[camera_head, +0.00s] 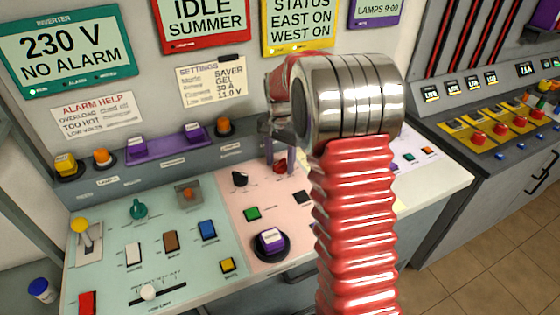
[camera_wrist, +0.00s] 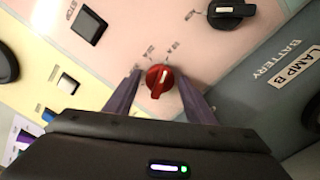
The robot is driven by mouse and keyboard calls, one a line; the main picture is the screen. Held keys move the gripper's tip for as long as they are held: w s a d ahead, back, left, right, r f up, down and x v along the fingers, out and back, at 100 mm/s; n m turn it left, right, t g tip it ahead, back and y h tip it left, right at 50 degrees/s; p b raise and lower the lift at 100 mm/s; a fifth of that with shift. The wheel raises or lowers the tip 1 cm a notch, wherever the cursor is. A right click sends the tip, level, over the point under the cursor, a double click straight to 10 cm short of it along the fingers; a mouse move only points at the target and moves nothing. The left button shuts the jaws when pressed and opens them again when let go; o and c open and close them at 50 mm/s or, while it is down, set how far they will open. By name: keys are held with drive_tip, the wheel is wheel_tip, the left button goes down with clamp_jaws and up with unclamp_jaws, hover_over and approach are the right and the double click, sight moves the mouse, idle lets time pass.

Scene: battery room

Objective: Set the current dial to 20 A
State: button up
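A red dial (camera_wrist: 158,80) with a pale pointer mark sits on the pink panel, with small blurred scale labels around its upper side. It also shows in the head view (camera_head: 281,166), partly behind my gripper (camera_head: 288,158). In the wrist view my gripper (camera_wrist: 159,73) is open, with one purple finger on each side of the red dial and a gap to it on both sides. A black dial (camera_head: 240,178) stands left of the red one; it is at the top of the wrist view (camera_wrist: 232,12). I cannot read either dial's name or the red dial's setting.
A settings note (camera_head: 211,81) hangs on the wall; its small print is hard to read. A teal panel (camera_head: 115,235) with several controls lies left.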

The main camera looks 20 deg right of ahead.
drive_tip(key=c, duration=0.9)
drive_tip(key=shift+n, duration=0.3)
drive_tip(key=n, duration=0.8)
idle(0.4)
drive_tip(key=o, duration=1.1)
drive_tip(key=shift+c, duration=0.2)
